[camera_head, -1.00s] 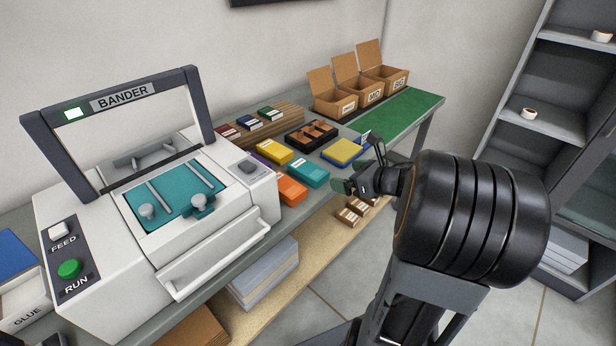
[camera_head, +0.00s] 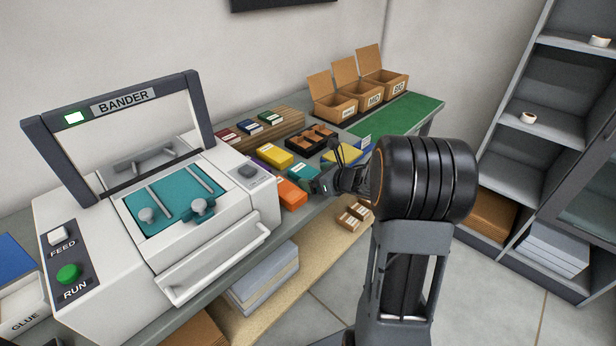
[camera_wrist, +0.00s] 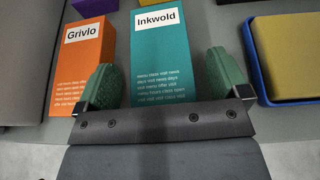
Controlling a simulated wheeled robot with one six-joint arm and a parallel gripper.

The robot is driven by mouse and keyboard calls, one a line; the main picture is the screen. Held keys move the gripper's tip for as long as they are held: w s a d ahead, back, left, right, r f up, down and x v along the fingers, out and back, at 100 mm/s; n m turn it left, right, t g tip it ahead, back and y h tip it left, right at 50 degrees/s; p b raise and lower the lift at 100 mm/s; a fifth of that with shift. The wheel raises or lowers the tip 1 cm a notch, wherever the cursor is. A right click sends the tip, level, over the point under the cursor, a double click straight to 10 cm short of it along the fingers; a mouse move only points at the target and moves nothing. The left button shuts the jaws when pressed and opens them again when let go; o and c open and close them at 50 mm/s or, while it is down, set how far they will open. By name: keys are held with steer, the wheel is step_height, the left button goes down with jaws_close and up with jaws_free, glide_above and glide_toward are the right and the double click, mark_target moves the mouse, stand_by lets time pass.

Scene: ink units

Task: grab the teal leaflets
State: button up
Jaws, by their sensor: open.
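The teal leaflets (camera_wrist: 161,50), a block with a white "Inkwold" label, lie on the bench. They also show in the head view (camera_head: 303,173), partly hidden by my gripper. My gripper (camera_wrist: 165,78) is open, with green finger pads. In the wrist view the near part of the teal block shows between the two pads, the left pad close to its left edge and the right pad a little off its right edge. I cannot tell whether they touch. In the head view my gripper (camera_head: 318,182) is at the right end of the teal block.
An orange "Grivlo" block (camera_wrist: 83,50) stands close on the left, by the left pad. A blue tray (camera_wrist: 262,75) with a yellow block is to the right. The bander machine (camera_head: 215,235) stands left. A dark divided tray (camera_head: 297,143) and cardboard boxes (camera_head: 340,106) are behind.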

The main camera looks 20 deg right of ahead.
steer(key=shift+w+a+f, duration=0.15)
steer(key=shift+w, duration=0.1)
steer(key=c, duration=1)
steer(key=shift+c, duration=0.3)
